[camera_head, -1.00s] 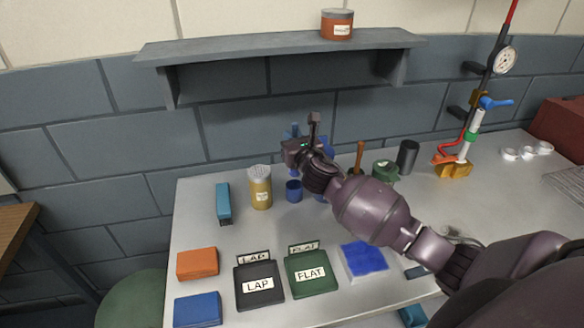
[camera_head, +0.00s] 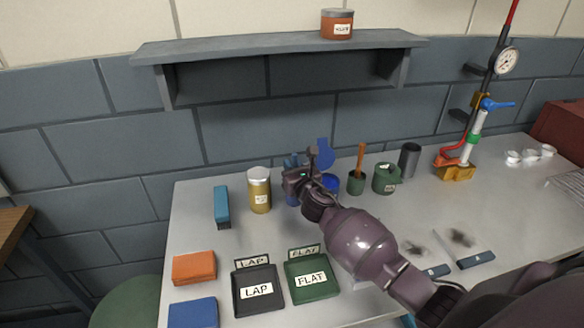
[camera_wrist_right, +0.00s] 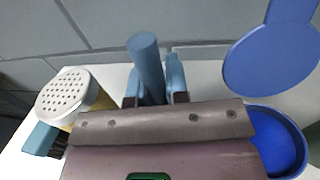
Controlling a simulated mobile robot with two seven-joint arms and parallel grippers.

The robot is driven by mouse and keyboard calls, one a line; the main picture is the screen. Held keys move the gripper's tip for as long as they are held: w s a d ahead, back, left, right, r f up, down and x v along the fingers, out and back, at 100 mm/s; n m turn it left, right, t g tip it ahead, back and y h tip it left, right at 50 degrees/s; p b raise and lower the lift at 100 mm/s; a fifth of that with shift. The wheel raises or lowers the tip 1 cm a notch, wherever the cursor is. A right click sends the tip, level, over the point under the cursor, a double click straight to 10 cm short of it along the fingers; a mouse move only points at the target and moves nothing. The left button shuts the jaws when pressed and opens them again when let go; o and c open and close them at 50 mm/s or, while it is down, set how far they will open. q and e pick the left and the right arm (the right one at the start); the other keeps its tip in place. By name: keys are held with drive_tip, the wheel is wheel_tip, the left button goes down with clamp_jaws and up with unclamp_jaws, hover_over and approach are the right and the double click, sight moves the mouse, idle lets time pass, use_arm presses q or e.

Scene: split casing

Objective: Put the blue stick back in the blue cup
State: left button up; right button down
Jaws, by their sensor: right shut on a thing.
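The blue stick (camera_wrist_right: 146,62) stands roughly upright in the right wrist view, between the two fingers of my right gripper (camera_wrist_right: 155,88). My right gripper (camera_head: 295,168) is shut on it, over the back part of the table in the head view. My left gripper is not in view.
A blue pot (camera_head: 331,184) with a raised round lid (camera_wrist_right: 268,58) stands close to the right of the gripper. A yellow shaker (camera_head: 259,190) stands to the left. Green pots (camera_head: 385,178) stand further right. LAP (camera_head: 258,291) and FLAT (camera_head: 311,280) boxes lie in front.

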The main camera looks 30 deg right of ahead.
drive_tip(key=shift+f, duration=0.2)
drive_tip(key=c, duration=1.1)
unclamp_jaws()
drive_tip(key=shift+r, duration=0.15)
drive_tip(key=shift+s, duration=0.15)
drive_tip(key=s, duration=0.7)
drive_tip(key=s+a, duration=0.1)
drive_tip(key=s, duration=0.3)
drive_tip(key=shift+s+a, duration=0.1)
drive_tip(key=shift+s, duration=0.25)
